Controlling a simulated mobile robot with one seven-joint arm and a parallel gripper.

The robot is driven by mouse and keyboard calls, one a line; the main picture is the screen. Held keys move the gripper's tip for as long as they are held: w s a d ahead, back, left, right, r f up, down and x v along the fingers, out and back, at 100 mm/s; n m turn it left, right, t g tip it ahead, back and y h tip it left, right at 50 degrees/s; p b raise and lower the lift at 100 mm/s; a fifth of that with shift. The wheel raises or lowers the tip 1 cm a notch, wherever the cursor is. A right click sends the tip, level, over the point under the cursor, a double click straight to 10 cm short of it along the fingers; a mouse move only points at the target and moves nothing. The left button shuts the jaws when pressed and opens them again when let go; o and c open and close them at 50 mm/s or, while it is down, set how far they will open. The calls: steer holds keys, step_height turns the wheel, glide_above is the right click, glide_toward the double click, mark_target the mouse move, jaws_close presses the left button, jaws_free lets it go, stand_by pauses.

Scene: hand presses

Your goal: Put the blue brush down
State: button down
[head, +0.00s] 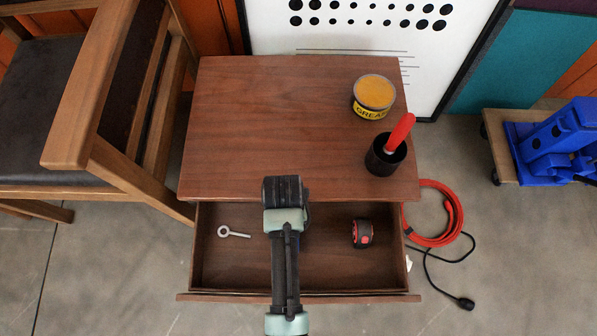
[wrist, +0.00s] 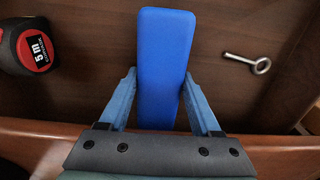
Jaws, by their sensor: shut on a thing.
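The blue brush shows in the wrist view as a long, smooth blue block (wrist: 165,50). My gripper (wrist: 159,78) is shut on it, with one finger along each side. The brush is over the open wooden drawer (head: 340,297), between a tape measure (wrist: 33,45) and a metal eye bolt (wrist: 249,63). I cannot tell whether the brush touches the drawer floor. In the head view my arm hides the brush and the fingertips.
The eye bolt (head: 233,232) lies left in the drawer, the tape measure (head: 362,233) right. On the cabinet top (head: 270,115) stand a grease tin (head: 373,95) and a black cup (head: 384,160) with a red-handled tool (head: 401,131). A chair (head: 110,100) stands left; a red cable (head: 447,238) lies right.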

steer(key=w+d, duration=0.1)
steer(key=w+d+b, duration=0.1)
steer(key=shift+d+f, duration=0.15)
steer(key=shift+d, duration=0.15)
steer(key=shift+f+b, duration=0.5)
steer(key=shift+b, duration=0.1)
steer(key=shift+r, duration=0.1)
steer(key=shift+f, duration=0.2)
steer(key=shift+c, duration=0.4)
jaws_free()
steer(key=shift+s, duration=0.1)
steer(key=shift+r, duration=0.1)
